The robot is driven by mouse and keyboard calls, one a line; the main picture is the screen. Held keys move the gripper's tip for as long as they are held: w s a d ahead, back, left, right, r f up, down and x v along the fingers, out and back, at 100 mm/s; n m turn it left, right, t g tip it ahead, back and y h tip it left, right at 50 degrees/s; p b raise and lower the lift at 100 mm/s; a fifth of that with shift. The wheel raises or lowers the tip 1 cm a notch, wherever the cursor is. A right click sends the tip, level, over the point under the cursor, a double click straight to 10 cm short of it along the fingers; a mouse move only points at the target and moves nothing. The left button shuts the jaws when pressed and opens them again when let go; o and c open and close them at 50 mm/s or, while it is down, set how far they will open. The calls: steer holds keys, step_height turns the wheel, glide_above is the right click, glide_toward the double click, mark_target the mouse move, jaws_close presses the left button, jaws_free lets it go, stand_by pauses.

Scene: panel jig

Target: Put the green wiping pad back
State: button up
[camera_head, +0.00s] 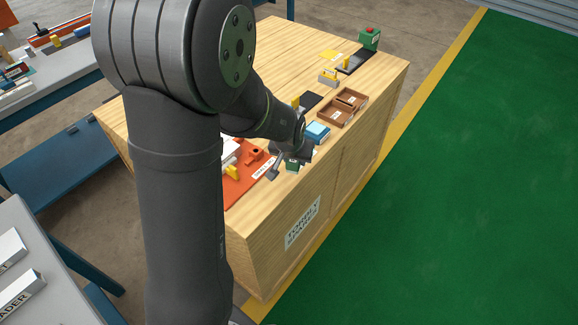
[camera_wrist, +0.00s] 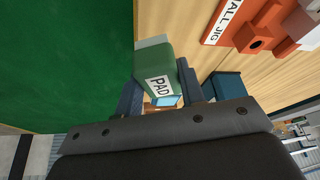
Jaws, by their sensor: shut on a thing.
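The green wiping pad (camera_wrist: 154,68) is a block with a white "PAD" label, and it shows between my gripper's fingers in the wrist view. My gripper (camera_wrist: 160,88) is shut on it. In the head view the pad (camera_head: 292,166) shows as a small green patch under my gripper (camera_head: 296,158), near the front edge of the wooden bench (camera_head: 280,215). My wrist partly hides it there. I cannot tell whether the pad touches the bench top.
A light blue block (camera_head: 318,131) and brown trays (camera_head: 335,115) lie just beyond my gripper. The orange jig board (camera_head: 236,187) is to the left. A green box with a red button (camera_head: 369,39) stands at the far corner. Green floor (camera_head: 480,180) lies beyond the bench.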

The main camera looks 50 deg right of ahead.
steer(key=shift+w+d+f, duration=0.1)
steer(key=shift+w+f, duration=0.6)
steer(key=shift+w, duration=0.35)
steer(key=shift+f, duration=1.9)
steer(key=shift+f, duration=0.1)
steer(key=o, duration=1)
steer(key=shift+c, duration=0.2)
steer(key=v, duration=1.2)
